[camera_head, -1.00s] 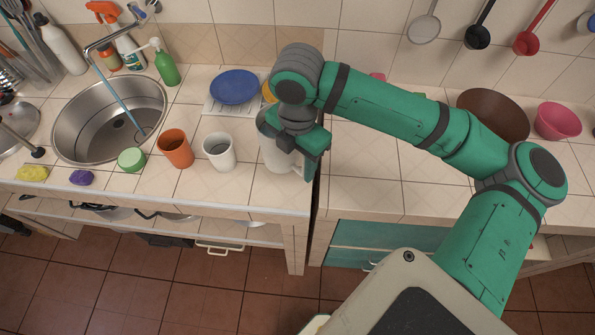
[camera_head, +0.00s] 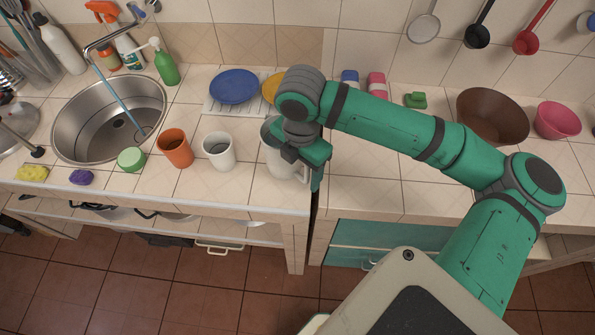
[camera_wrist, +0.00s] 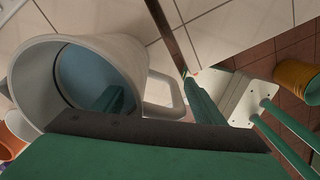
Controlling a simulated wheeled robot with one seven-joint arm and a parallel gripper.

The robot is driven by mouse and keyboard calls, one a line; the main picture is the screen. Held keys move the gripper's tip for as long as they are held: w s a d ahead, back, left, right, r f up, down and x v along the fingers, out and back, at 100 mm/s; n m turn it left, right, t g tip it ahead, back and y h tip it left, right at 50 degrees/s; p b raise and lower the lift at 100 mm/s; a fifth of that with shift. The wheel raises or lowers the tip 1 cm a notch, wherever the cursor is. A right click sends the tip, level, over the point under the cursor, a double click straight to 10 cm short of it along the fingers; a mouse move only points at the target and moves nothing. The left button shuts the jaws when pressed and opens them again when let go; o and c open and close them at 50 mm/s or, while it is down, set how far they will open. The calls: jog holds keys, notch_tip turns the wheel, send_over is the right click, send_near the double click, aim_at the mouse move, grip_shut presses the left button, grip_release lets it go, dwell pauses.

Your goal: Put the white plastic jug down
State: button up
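The white plastic jug (camera_head: 279,158) stands near the counter's front edge, right of the white cup, and looks upright. Its base seems to be at the counter, though contact is hard to see. In the wrist view the jug (camera_wrist: 30,80) fills the left, its mouth and bluish inside showing. My gripper (camera_wrist: 158,95) straddles the jug's wall and handle: one green finger is inside the mouth, the other outside beyond the handle. Narrow gaps show beside both fingers, so it looks open. In the head view my gripper (camera_head: 310,165) hides part of the jug's top.
The white cup (camera_head: 219,152) and orange cup (camera_head: 175,150) stand left of the jug. A blue plate (camera_head: 234,86) and a yellow one (camera_head: 272,88) lie behind. A dark gap (camera_head: 316,205) divides the counter just right of the jug. The right counter (camera_head: 365,190) has free room.

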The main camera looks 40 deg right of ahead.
notch_tip(320, 180, up, 12)
jog(key=shift+r, duration=0.15)
dwell(0.6)
dwell(0.3)
